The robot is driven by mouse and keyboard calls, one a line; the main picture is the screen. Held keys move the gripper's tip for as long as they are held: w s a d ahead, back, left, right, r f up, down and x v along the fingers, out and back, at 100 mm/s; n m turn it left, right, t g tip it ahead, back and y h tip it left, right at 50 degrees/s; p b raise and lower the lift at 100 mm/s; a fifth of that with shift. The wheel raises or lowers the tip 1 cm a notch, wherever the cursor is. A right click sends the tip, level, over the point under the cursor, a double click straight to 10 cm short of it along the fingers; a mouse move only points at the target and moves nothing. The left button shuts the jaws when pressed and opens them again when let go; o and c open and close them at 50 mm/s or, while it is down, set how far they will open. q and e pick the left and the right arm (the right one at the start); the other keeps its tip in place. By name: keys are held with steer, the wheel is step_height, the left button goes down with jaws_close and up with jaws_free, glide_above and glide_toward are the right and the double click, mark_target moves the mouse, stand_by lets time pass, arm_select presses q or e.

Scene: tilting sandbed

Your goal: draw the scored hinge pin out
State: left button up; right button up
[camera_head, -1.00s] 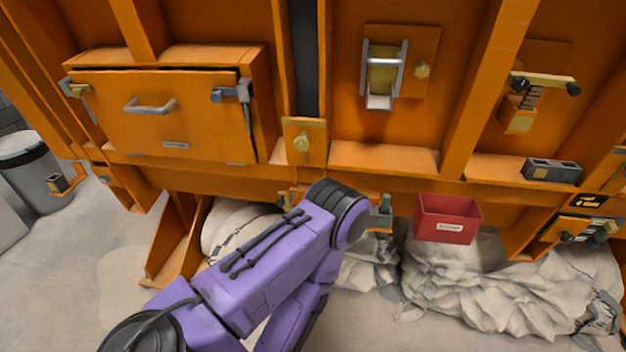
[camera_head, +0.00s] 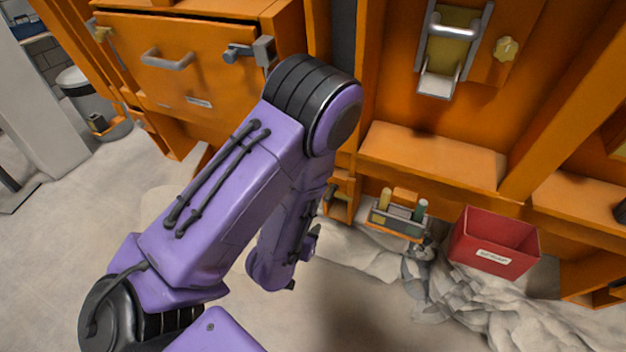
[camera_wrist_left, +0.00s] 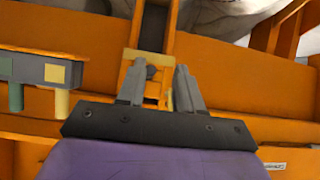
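My left arm reaches in from the lower left of the head view and folds down at the elbow; its gripper is hidden there. In the left wrist view my left gripper (camera_wrist_left: 158,72) has its two grey fingers apart, with nothing visibly held. Between and just beyond the fingertips is a yellow-orange bracket (camera_wrist_left: 136,54) with a small dark grey pin-like head (camera_wrist_left: 152,72). I cannot tell whether this is the scored hinge pin; no scoring shows. Part of an orange bracket (camera_head: 341,200) shows beside my forearm in the head view. My right gripper is not in view.
A holder (camera_head: 398,222) with yellow and green cylinders hangs right of my forearm; it also shows in the left wrist view (camera_wrist_left: 30,70). A red bin (camera_head: 495,242) is farther right. A handled orange door (camera_head: 200,75) is at upper left. Crumpled pale sheeting (camera_head: 470,300) lies below.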

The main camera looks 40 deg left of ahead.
mark_target(328, 196)
arm_select(q)
steer(key=shift+m+t, duration=0.3)
steer(key=shift+t, duration=0.6)
steer(key=w+b, duration=0.2)
steer(key=b, duration=0.1)
steer(key=w+r+b, duration=0.1)
steer(key=w+b, duration=0.1)
steer(key=b, duration=0.1)
steer(key=w+a+b, duration=0.1)
steer(key=w+b, duration=0.2)
steer(key=shift+a+r, duration=0.1)
steer(key=shift+r, duration=0.1)
steer(key=x, duration=0.3)
steer(key=r+x, duration=0.1)
steer(key=x, duration=0.1)
steer(key=shift+w+a+f, duration=0.1)
steer(key=shift+w, duration=0.25)
jaws_close()
steer(key=shift+s+d+f, duration=0.15)
steer(key=shift+s+d, duration=0.05)
steer(key=shift+s, duration=0.55)
steer(key=shift+s+d+f, duration=0.1)
steer(key=shift+s+d, duration=0.05)
steer(key=shift+s, duration=0.55)
